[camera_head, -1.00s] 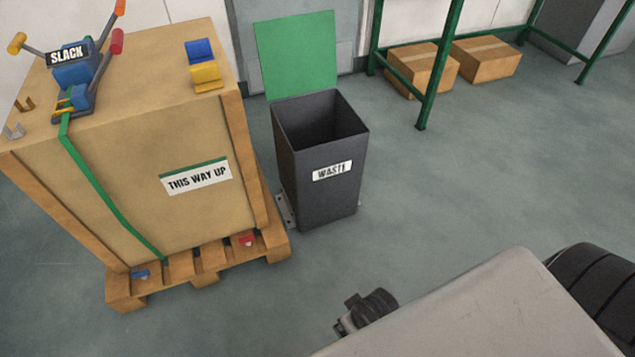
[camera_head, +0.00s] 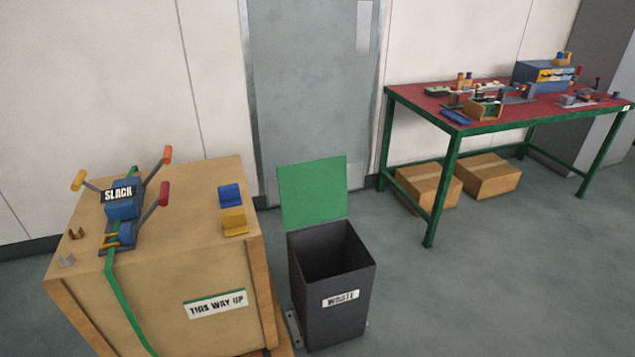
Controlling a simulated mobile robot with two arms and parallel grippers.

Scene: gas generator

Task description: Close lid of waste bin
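The dark grey waste bin (camera_head: 333,303) stands on the floor in the lower middle of the head view, with a "WASTE" label on its front. Its green lid (camera_head: 313,193) is open and stands upright at the bin's back edge. The bin's inside is dark, and I see nothing in it. Neither of my grippers shows in this view.
A large wooden crate (camera_head: 170,285) marked "THIS WAY UP" stands close to the bin's left, with a strap ratchet (camera_head: 122,215) on top. A grey door (camera_head: 312,90) is behind the bin. A red-topped workbench (camera_head: 500,112) stands at the right. Floor between bin and bench is clear.

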